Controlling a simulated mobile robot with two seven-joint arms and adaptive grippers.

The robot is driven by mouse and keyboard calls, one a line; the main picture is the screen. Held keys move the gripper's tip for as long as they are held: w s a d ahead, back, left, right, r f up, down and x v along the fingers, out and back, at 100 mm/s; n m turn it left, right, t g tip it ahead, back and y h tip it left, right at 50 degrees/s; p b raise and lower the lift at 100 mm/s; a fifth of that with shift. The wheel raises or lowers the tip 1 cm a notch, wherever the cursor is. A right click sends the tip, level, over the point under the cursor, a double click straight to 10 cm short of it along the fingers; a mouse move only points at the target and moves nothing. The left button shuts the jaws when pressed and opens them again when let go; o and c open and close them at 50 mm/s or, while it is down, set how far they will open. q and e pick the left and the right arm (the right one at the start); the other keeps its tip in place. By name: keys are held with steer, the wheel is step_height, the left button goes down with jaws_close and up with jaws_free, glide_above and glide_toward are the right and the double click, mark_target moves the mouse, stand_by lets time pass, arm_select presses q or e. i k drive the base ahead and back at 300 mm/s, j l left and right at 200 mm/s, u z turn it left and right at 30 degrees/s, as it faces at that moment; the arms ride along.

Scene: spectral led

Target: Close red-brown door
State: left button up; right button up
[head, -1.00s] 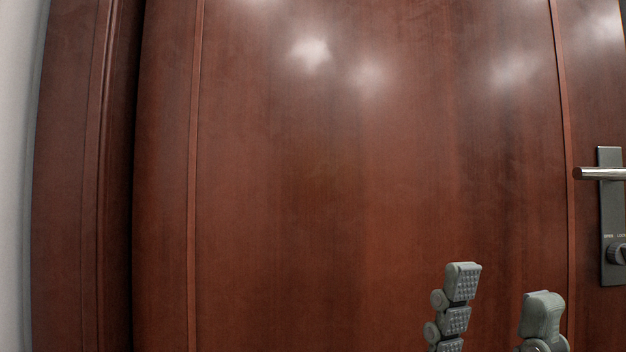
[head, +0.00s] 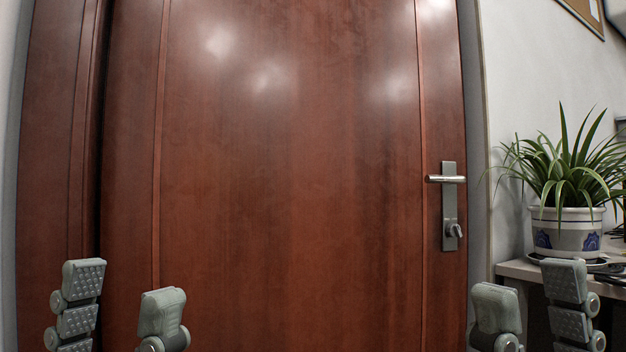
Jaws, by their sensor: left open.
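The red-brown door (head: 290,190) fills most of the head view. Its metal handle plate and lever (head: 448,180) are near its right edge, with a lock knob below. The right edge lies close beside the grey frame; I cannot tell whether it is latched or slightly ajar. My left gripper (head: 121,290) is open and empty at the lower left, in front of the door's left part. My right gripper (head: 532,285) is at the lower right, its fingers apart and empty, beyond the door's right edge in the picture. Neither visibly touches the door. The door's bottom is out of view.
A leafy plant in a white and blue pot (head: 568,232) stands on a desk (head: 517,270) at the right, behind my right gripper in the picture. A pale wall (head: 510,75) borders the door there. A red-brown frame panel (head: 50,170) is at the left.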

mark_target(266, 162)
steer(key=i+z, duration=0.4)
steer(key=i+j+z, duration=0.15)
steer(key=z, duration=0.25)
